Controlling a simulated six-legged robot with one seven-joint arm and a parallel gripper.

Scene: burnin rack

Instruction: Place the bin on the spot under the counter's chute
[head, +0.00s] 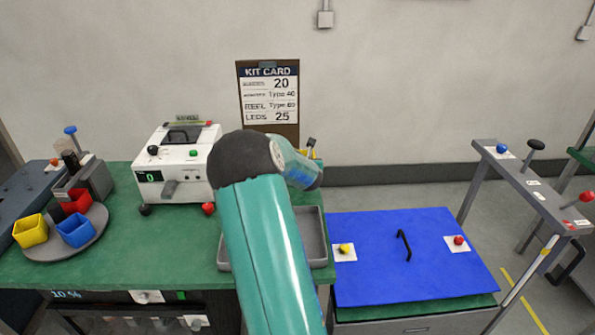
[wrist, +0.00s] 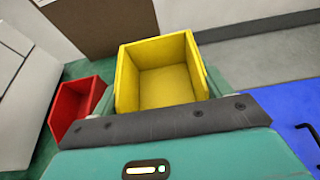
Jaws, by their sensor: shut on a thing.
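My gripper (wrist: 160,95) is shut on a yellow bin (wrist: 165,85), with a finger at each side of it. The bin looks empty and its open top faces the wrist camera. In the head view my arm hides the gripper and most of this bin; a bit of yellow (head: 312,154) shows past the arm. The counter (head: 178,150) is a white machine reading 0, left of my arm. A grey chute-like part (head: 170,188) sticks out of its front. I cannot make out a marked spot beneath it.
A round turntable (head: 62,252) at left holds yellow (head: 30,231), red (head: 77,201) and blue (head: 76,230) bins. Another red bin (wrist: 75,105) stands on the green bench in the wrist view. A grey tray (head: 315,240) lies partly behind my arm. A blue lid (head: 400,280) is at right.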

